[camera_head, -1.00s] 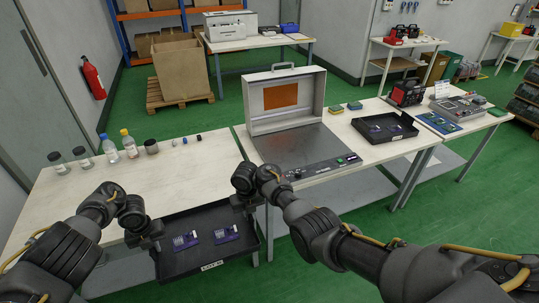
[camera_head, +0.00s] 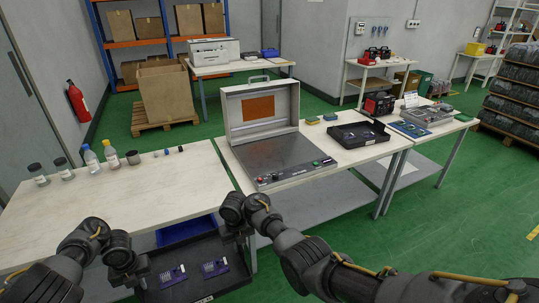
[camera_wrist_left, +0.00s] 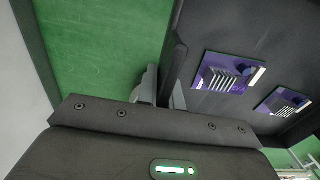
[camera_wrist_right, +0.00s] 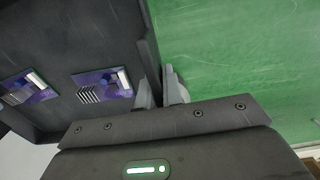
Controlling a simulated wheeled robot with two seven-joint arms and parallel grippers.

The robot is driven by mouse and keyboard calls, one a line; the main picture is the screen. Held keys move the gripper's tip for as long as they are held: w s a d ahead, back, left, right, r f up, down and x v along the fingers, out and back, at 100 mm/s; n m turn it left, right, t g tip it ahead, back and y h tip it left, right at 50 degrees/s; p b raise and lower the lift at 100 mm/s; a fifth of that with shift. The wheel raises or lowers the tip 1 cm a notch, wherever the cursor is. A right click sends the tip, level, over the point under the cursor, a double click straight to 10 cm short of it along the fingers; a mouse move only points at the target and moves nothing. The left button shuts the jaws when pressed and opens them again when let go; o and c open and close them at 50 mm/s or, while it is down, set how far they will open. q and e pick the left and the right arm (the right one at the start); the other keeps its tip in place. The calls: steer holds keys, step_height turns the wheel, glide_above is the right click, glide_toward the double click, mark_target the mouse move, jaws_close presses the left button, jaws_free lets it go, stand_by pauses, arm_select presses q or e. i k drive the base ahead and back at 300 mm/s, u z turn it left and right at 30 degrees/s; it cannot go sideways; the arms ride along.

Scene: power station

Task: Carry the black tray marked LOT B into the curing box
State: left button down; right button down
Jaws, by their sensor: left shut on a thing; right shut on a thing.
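The black tray (camera_head: 228,284) is low at the front in the head view, with two purple circuit boards in it. Its pale front label is cut off by the bottom edge and unreadable. My left gripper (camera_head: 139,272) is shut on its left wall, also in the left wrist view (camera_wrist_left: 165,88). My right gripper (camera_head: 243,238) is shut on its right wall, also in the right wrist view (camera_wrist_right: 163,88). The tray hangs in front of the workbench, over green floor. The curing box (camera_head: 283,160), grey with an orange window in its raised lid, stands open and empty on the bench.
Bottles and jars (camera_head: 92,160) stand at the back of the left table (camera_head: 110,205). A second black tray (camera_head: 372,142) with boards lies right of the curing box. A blue bin (camera_head: 187,231) is under the left table. Open green floor lies to the right.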

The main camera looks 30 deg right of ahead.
mark_target(278, 150)
steer(key=z, duration=2.85)
steer(key=i, duration=1.9)
steer(key=u, duration=2.8)
